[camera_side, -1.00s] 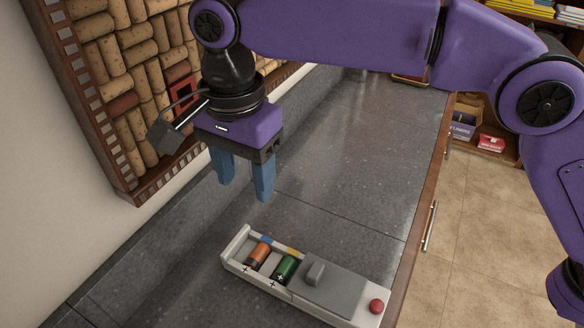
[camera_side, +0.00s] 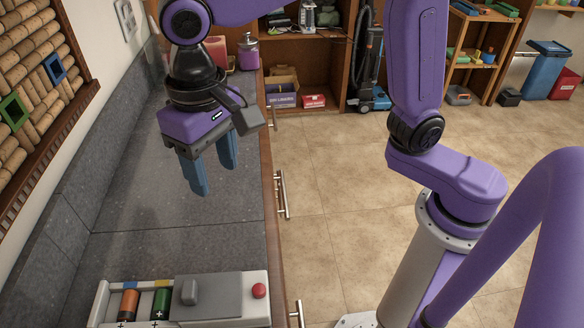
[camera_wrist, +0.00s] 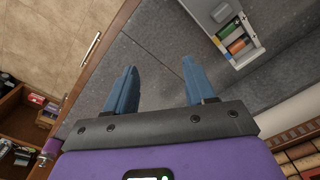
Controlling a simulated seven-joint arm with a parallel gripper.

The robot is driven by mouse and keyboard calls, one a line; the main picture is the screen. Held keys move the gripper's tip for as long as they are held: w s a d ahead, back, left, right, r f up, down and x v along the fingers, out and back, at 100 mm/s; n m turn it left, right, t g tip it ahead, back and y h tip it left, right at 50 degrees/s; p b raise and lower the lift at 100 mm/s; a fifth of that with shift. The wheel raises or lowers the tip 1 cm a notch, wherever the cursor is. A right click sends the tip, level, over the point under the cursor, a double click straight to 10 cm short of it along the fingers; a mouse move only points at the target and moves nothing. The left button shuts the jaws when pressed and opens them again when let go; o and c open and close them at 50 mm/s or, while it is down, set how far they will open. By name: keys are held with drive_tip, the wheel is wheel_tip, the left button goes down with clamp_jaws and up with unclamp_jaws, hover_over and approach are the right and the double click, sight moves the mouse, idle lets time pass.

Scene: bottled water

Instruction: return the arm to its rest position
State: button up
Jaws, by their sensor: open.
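My gripper (camera_side: 212,174) hangs above the grey stone counter (camera_side: 150,205), with its two blue fingers pointing down. The fingers are apart with nothing between them. They also show in the wrist view (camera_wrist: 162,85), spread over bare counter. A white battery box (camera_side: 180,318) lies on the counter at the bottom of the side view, apart from my gripper. It holds an orange battery (camera_side: 129,304) and a green battery (camera_side: 161,302), side by side. A grey cover (camera_side: 212,296) with a raised tab and a red button (camera_side: 259,290) are on its right part. The box is at the upper right of the wrist view (camera_wrist: 240,55).
A wall with a cork-filled frame (camera_side: 35,80) runs along the left. Cabinet handles (camera_side: 282,194) stick out along the counter's right edge. A purple jar (camera_side: 248,52) stands at the counter's far end. Open floor (camera_side: 320,180) and shelves lie beyond. The middle of the counter is clear.

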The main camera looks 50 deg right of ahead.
drive_tip(key=s+d+f+n, duration=0.3)
drive_tip(key=s+d+n, duration=0.2)
drive_tip(key=d, duration=0.7)
drive_tip(key=s+d+f+n, duration=0.4)
drive_tip(key=s+d+n, duration=0.2)
drive_tip(key=s+d, duration=0.3)
drive_tip(key=d, duration=0.3)
drive_tip(key=shift+s+d+f, duration=0.15)
drive_tip(key=shift+s+d, duration=0.1)
drive_tip(key=shift+s, duration=0.15)
